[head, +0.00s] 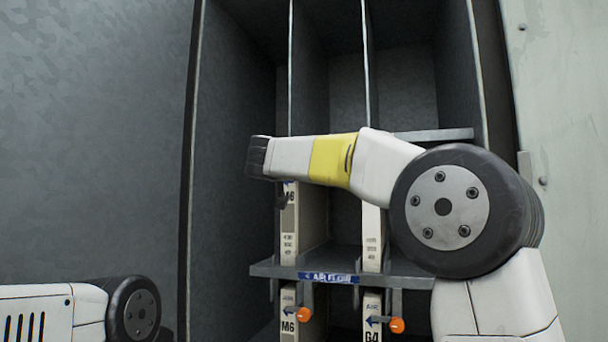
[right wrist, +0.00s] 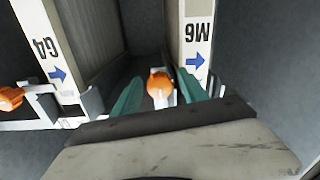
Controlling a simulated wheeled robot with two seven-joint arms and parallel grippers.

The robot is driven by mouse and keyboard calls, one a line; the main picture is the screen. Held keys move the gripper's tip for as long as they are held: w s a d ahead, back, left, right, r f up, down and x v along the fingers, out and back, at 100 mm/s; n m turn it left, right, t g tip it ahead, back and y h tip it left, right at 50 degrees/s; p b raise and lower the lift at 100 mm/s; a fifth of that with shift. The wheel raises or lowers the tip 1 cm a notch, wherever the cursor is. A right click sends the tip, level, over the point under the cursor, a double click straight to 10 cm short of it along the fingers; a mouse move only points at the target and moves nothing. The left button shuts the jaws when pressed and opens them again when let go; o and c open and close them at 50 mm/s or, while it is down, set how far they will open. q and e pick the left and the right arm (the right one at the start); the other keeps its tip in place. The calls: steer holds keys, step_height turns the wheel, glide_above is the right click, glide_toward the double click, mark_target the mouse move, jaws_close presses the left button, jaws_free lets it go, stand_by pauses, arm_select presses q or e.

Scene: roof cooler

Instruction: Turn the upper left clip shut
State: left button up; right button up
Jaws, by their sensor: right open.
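In the right wrist view, an orange-knobbed clip (right wrist: 160,84) on a pale mount stands between the two teal fingers of my right gripper (right wrist: 159,95). The gripper is open around the knob; I cannot tell whether it touches it. The clip is beside the filter marked M6 (right wrist: 197,40), whose lettering is upside down here. In the head view, my right arm crosses the cabinet and hides this clip and my fingers. The upper M6 filter (head: 289,225) shows just below the arm. My left gripper is out of view.
Another orange-knobbed clip (right wrist: 10,98) is by the G4 filter (right wrist: 47,48). In the head view, a shelf (head: 267,269) labelled air flow runs below. Two lower orange knobs, left (head: 303,314) and right (head: 396,325), stick out under it. Cabinet walls flank the bays.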

steer(key=shift+c, duration=0.2)
jaws_close()
steer(key=shift+n, duration=0.4)
steer(key=n, duration=0.2)
steer(key=shift+f+n, duration=0.1)
steer(key=shift+n, duration=0.3)
steer(key=n, duration=0.4)
steer(key=shift+a, duration=0.1)
steer(key=n, duration=0.4)
steer(key=shift+n+g, duration=0.3)
steer(key=shift+n, duration=0.1)
steer(key=shift+f+n, duration=0.1)
steer(key=shift+n, duration=1.7)
